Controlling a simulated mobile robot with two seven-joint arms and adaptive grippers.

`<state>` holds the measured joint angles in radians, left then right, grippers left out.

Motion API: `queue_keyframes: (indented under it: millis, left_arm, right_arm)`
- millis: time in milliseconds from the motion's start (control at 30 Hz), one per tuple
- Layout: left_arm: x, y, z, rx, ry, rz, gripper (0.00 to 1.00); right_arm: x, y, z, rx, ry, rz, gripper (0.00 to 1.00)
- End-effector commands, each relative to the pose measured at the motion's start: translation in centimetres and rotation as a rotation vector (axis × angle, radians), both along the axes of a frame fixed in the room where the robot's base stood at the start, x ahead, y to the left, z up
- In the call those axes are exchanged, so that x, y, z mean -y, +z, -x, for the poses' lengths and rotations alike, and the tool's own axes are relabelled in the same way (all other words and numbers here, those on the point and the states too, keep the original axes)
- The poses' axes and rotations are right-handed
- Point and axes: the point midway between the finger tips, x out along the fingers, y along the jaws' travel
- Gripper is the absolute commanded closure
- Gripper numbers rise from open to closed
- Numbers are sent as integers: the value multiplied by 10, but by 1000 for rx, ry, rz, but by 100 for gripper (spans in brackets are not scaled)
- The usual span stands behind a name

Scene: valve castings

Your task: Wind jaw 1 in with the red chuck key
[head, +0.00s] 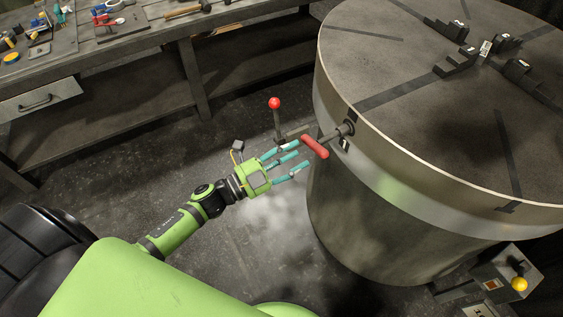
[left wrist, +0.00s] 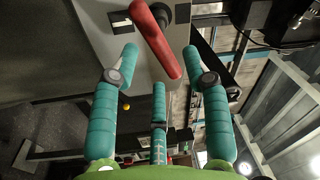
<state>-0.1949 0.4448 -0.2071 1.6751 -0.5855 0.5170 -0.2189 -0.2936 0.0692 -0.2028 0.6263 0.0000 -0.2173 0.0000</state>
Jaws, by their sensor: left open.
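The chuck key has a red crossbar handle (head: 315,147) and a dark shank that runs into the side of the large round chuck (head: 420,97). In the left wrist view the red handle (left wrist: 154,40) lies slantwise beyond the fingertips. My left gripper (head: 297,159), green with teal fingers, is open and empty just left of the handle. Its fingers point toward the handle, apart from each other; I cannot tell whether any touches it. Dark stepped jaws, one of them here (head: 455,63), sit on the chuck's top. Their numbers are too small to read surely. My right gripper is not in view.
A red-knobbed lever (head: 275,104) stands just behind my left fingers. A workbench (head: 150,40) with tools runs along the back left. A control box with a yellow knob (head: 519,284) is at the lower right.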

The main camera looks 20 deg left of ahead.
Motion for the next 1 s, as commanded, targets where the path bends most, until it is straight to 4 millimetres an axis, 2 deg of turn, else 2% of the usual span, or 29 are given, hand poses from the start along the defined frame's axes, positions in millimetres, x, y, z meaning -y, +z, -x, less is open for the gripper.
queue_keyframes:
  millis: [300,500,967,1000]
  left_arm:
    - [24,5,-31,0,2,2,53]
    - [34,7,-44,0,2,2,53]
    - [38,7,-50,-1,1,2,53]
    - [38,7,-50,-1,1,2,60]
  right_arm:
    - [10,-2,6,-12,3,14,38]
    - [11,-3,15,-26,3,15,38]
    - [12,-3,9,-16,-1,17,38]
    - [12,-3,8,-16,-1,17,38]
